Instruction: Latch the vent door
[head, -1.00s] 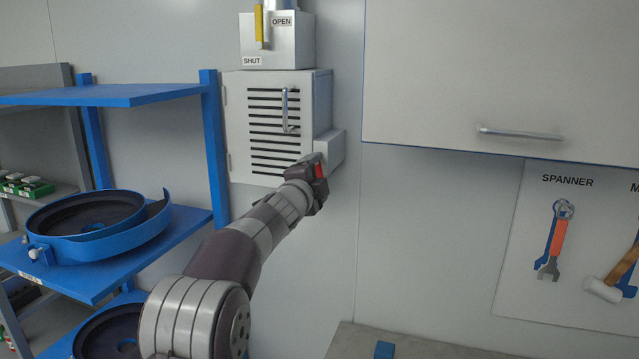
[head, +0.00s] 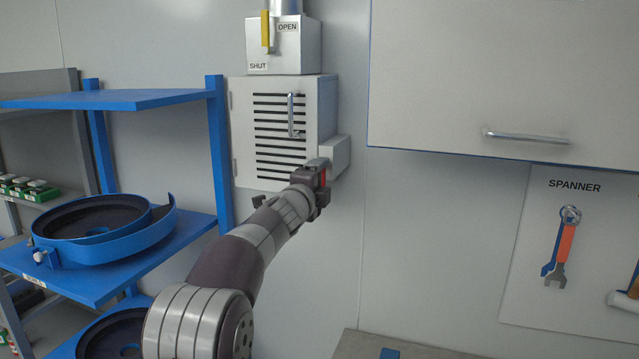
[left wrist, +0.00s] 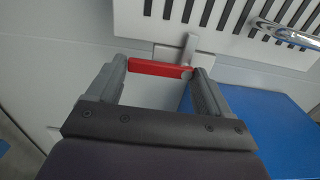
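The vent door (head: 262,103) is a pale slatted panel with an upright metal handle (head: 291,115) on the wall box; it looks flush with its frame. Its slats show at the top of the left wrist view (left wrist: 215,14). A red bar (left wrist: 160,68), apparently the latch lever, lies beside a grey post (left wrist: 189,48) below the door's lower edge. My left gripper (head: 318,183) is at the door's lower right corner. In the left wrist view its fingers (left wrist: 159,76) are wide apart, one at each end of the red bar; contact is unclear. My right gripper is not in view.
A box with a yellow lever (head: 265,30) and OPEN and SHUT labels sits above the vent. A blue shelf rack (head: 217,150) with round blue trays stands left. A white cabinet (head: 450,75) overhangs at right, above a tool board (head: 530,290). The wall below the vent is bare.

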